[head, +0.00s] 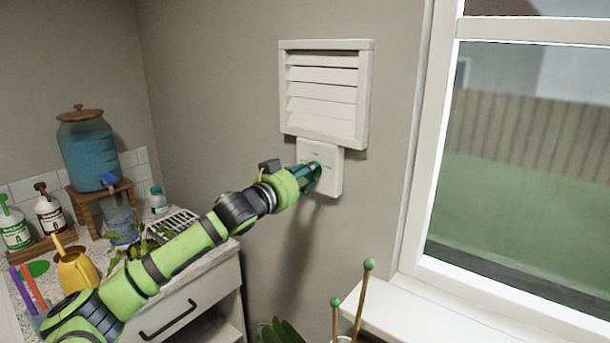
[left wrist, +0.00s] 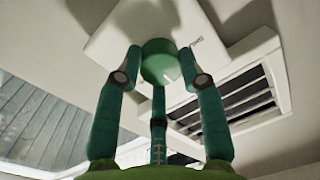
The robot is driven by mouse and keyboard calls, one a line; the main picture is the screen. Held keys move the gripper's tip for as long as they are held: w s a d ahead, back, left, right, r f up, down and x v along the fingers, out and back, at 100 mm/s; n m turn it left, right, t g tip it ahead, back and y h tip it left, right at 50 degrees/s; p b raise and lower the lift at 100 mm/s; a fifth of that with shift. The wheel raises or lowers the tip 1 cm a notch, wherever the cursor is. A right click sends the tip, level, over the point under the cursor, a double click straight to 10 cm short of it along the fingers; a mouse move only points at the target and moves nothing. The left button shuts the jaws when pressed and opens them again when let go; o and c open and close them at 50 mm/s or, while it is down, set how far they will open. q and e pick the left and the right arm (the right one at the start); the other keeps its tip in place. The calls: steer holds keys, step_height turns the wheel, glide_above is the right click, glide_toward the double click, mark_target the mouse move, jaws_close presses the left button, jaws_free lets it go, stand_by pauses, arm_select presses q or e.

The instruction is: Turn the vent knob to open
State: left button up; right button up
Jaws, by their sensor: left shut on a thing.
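The white vent (head: 325,92) with slanted slats is on the grey wall. Its white control plate (head: 331,185) is just below it. My left gripper (head: 313,172) reaches up to the plate from the left and covers the knob in the head view. In the left wrist view, the green round knob (left wrist: 159,62) sits between the fingers of my left gripper (left wrist: 160,75), which are shut on it. The plate (left wrist: 115,45) has small lettering, too small to read fully. The vent's slats (left wrist: 225,105) show dark gaps between them in that view. My right gripper is not in view.
A window (head: 520,150) with a white sill (head: 430,315) is to the right. Left, a counter cabinet (head: 185,305) holds a blue water dispenser (head: 88,150), bottles (head: 50,212) and a yellow watering can (head: 76,272). Green-tipped stakes (head: 335,310) rise at the bottom.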

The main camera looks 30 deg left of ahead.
arm_select(q)
steer(key=shift+m, duration=0.4)
steer(key=shift+m+p, duration=0.55)
steer(key=shift+m, duration=0.05)
steer(key=m+p, duration=0.1)
steer(key=m, duration=0.3)
steer(key=shift+p, duration=0.4)
steer(key=shift+a+m+t+p, duration=0.15)
steer(key=shift+m+p, duration=0.45)
steer(key=shift+m, duration=1.4)
steer(key=shift+d+m+t+p, duration=0.15)
steer(key=shift+m+p, duration=0.4)
steer(key=shift+m, duration=1.45)
steer(key=shift+a, duration=0.1)
steer(key=o, duration=1.1)
steer(key=shift+o, duration=0.2)
steer(key=shift+h, duration=0.3)
